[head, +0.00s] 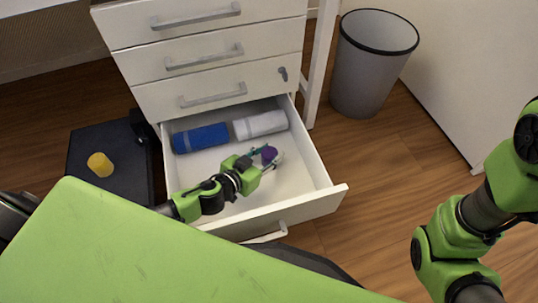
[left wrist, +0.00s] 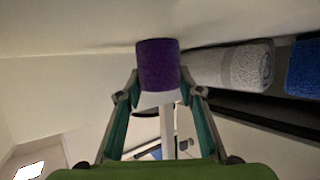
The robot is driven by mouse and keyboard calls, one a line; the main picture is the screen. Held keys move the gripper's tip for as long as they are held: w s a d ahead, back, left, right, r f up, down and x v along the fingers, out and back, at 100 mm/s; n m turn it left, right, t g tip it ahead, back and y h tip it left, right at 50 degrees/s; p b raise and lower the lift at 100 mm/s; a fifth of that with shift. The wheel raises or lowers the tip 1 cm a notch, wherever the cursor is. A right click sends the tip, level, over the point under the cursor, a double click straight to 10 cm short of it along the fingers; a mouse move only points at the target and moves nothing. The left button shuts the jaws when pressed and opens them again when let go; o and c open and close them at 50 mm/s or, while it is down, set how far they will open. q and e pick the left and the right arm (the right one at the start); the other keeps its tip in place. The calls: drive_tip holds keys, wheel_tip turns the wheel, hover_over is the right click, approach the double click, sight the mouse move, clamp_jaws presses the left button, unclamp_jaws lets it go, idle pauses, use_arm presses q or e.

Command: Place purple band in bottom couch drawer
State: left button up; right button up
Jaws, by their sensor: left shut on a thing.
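The purple band (head: 270,154) is a small purple roll inside the open bottom drawer (head: 315,160). My left gripper (head: 264,158) reaches into this drawer and is shut on the band. In the left wrist view the purple band (left wrist: 158,62) stands out beyond the two fingers of my left gripper (left wrist: 158,92). The band is close to the drawer floor; I cannot tell whether it touches it. My right arm shows at the right edge of the head view, but its gripper is out of view.
A blue roll (head: 200,138) and a white roll (head: 260,125) lie at the back of the drawer. The drawers above are closed. A grey bin (head: 370,70) stands at the right. A yellow cylinder (head: 100,164) stands on a dark surface (head: 90,140) at the left.

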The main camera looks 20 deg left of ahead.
use_arm(q)
drive_tip(key=o, duration=1.1)
